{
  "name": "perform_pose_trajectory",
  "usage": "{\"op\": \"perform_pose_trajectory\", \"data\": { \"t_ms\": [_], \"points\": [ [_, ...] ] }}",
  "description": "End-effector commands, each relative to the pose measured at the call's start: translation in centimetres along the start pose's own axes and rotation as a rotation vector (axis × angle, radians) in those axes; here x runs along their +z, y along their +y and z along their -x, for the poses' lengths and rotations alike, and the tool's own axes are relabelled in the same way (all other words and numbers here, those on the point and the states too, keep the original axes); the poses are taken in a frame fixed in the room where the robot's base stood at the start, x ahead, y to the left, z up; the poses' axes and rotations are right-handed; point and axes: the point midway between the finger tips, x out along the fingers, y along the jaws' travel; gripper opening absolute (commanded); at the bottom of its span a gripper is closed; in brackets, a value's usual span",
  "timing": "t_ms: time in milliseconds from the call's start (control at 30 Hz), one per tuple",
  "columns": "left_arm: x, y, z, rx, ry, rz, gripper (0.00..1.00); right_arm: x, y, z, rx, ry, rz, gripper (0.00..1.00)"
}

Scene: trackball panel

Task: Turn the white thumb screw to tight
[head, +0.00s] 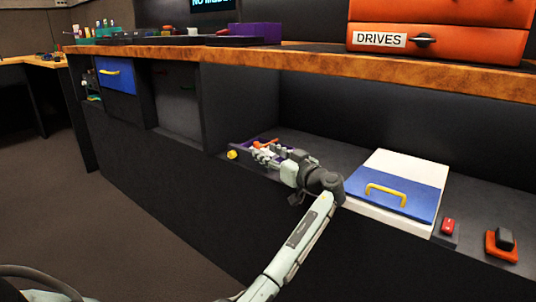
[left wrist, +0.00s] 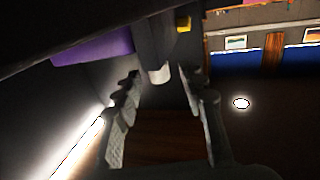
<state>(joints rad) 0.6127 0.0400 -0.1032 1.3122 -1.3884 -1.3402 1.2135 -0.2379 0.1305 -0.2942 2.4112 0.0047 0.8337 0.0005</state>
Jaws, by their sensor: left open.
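The white thumb screw (left wrist: 158,74) shows in the left wrist view as a short pale cylinder on a dark panel. It lies between the two spread fingertips of my left gripper (left wrist: 161,80), with a visible gap on either side. In the head view my left gripper (head: 262,156) reaches to the small purple panel (head: 240,146) on the low shelf, and its fingers largely hide the screw there. I cannot tell how far the screw is turned. My right gripper is in neither view.
A yellow knob (head: 232,154) and an orange part (head: 265,144) sit close to my left gripper. The wooden counter (head: 300,57) overhangs the shelf.

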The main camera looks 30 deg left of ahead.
Motion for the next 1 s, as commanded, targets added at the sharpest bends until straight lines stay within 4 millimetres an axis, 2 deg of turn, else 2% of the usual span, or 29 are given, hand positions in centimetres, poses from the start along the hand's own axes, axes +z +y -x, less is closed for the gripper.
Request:
{"op": "perform_pose_trajectory", "data": {
  "t_ms": [300, 633, 1000],
  "points": [
    [0.01, 0.0, -0.23, 0.0, 0.0, 0.0, 0.39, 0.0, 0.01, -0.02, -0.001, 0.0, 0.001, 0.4],
    [0.02, 0.0, -0.2, 0.0, -0.001, 0.0, 0.0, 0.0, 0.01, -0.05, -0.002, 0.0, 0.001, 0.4],
    [0.05, -0.15, -0.17, 0.039, -0.001, 0.0, 0.0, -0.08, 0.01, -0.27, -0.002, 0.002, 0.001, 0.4]
  ]
}}
